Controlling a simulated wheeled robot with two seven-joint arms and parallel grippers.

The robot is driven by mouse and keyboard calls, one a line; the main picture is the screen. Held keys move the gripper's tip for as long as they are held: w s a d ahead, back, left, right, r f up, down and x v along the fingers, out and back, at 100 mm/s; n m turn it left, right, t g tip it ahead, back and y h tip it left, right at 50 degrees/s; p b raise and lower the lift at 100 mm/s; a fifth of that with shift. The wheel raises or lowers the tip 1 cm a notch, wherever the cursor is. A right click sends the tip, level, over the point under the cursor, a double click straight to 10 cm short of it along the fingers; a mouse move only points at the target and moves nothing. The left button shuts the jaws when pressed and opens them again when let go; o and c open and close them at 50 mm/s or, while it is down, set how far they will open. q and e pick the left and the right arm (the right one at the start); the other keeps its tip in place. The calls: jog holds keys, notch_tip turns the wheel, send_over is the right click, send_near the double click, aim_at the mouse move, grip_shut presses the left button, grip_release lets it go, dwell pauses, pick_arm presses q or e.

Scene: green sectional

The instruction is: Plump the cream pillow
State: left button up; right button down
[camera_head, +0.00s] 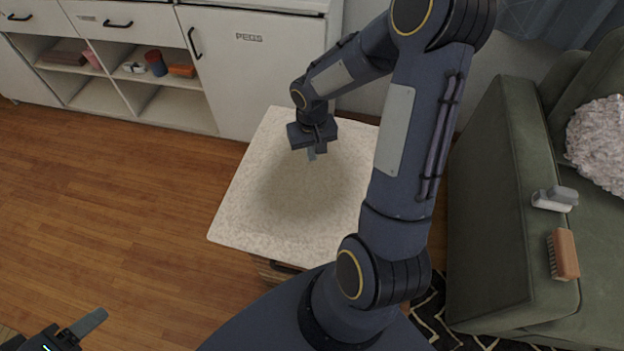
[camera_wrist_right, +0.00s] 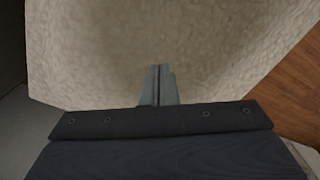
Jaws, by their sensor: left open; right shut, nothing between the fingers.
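The cream pillow (camera_head: 250,215) is a large, speckled, square cushion lying flat on a low wooden piece with a dark handle. Its middle looks darker and sunken. It fills most of the right wrist view (camera_wrist_right: 90,50). My right gripper (camera_head: 315,155) is over the pillow's far half, pointing down, its fingers together and empty. Those fingers also show in the right wrist view (camera_wrist_right: 158,75); whether they touch the fabric I cannot tell. My left gripper (camera_head: 75,332) is at the bottom left corner, open, partly cut off, away from the pillow. My right arm hides the pillow's right side.
A green sofa (camera_head: 490,210) stands at the right, with a fluffy pale cushion (camera_head: 600,140), a brush (camera_head: 563,254) and a grey-white item (camera_head: 553,199) on it. A white cabinet (camera_head: 250,80) with open shelves stands behind. Wooden floor (camera_head: 110,210) is clear at left.

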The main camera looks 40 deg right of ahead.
jog(key=shift+f, duration=0.25)
dwell(0.3)
jog(key=shift+f+b, duration=0.65)
jog(key=shift+b, duration=0.2)
jog(key=shift+f, duration=0.1)
dwell(0.6)
jog(key=shift+s, duration=0.1)
jog(key=shift+r+p, duration=0.5)
jog(key=shift+r, duration=0.4)
jog(key=shift+f, duration=0.2)
